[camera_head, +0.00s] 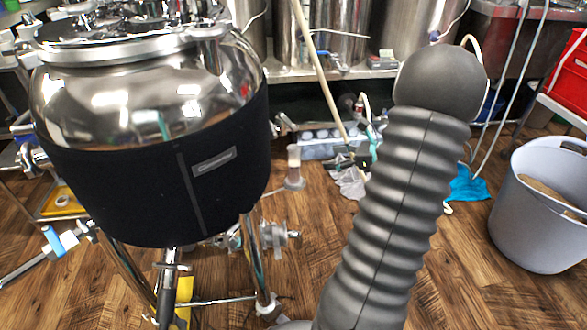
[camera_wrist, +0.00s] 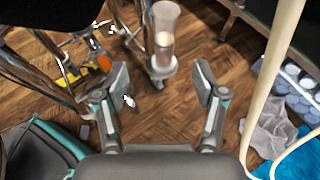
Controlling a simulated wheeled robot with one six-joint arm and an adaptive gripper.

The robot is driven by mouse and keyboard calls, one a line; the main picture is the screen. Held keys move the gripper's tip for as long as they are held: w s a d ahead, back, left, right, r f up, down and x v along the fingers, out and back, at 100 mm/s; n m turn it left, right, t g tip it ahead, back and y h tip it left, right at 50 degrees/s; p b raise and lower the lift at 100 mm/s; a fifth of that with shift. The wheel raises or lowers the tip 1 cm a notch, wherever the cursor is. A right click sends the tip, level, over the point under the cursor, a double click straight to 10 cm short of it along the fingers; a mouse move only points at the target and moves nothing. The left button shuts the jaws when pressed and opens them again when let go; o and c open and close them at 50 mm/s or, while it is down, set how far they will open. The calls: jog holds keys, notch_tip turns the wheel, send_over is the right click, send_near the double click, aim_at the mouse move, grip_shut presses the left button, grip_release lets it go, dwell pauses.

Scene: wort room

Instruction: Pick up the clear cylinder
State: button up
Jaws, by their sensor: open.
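The clear cylinder (camera_head: 294,160) stands upright on a round base on the wooden floor, to the right of the steel vessel in the head view. In the wrist view the clear cylinder (camera_wrist: 165,25) is at the top centre, with pale contents low inside it. My gripper (camera_wrist: 160,82) is open and empty. Its two fingers are apart in the wrist view, and the cylinder with its base appears beyond them, above the gap. The cylinder is not between the fingers. The fingers are not visible in the head view.
A large steel vessel with a black jacket (camera_head: 130,190) stands on metal legs at left. A pale pole (camera_wrist: 275,75) crosses the wrist view's right side, near a grey cloth (camera_wrist: 268,128) and a bottle crate (camera_wrist: 300,85). A grey bucket (camera_head: 535,225) stands at right.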

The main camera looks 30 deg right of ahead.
aim_at(295, 154)
jog(key=shift+m, duration=0.3)
jog(key=x, duration=0.5)
jog(key=r+x, duration=0.1)
jog(key=x, duration=0.2)
jog(key=shift+w+a+f, duration=0.1)
jog(key=shift+w+f, duration=0.1)
jog(key=shift+w, duration=0.3)
jog(key=shift+w+r+x, duration=0.1)
jog(key=shift+r+x, duration=0.05)
jog(key=shift+x, duration=1.15)
jog(key=shift+w+r+x, duration=0.1)
jog(key=shift+x, duration=1.2)
jog(key=shift+d, duration=0.2)
grip_shut()
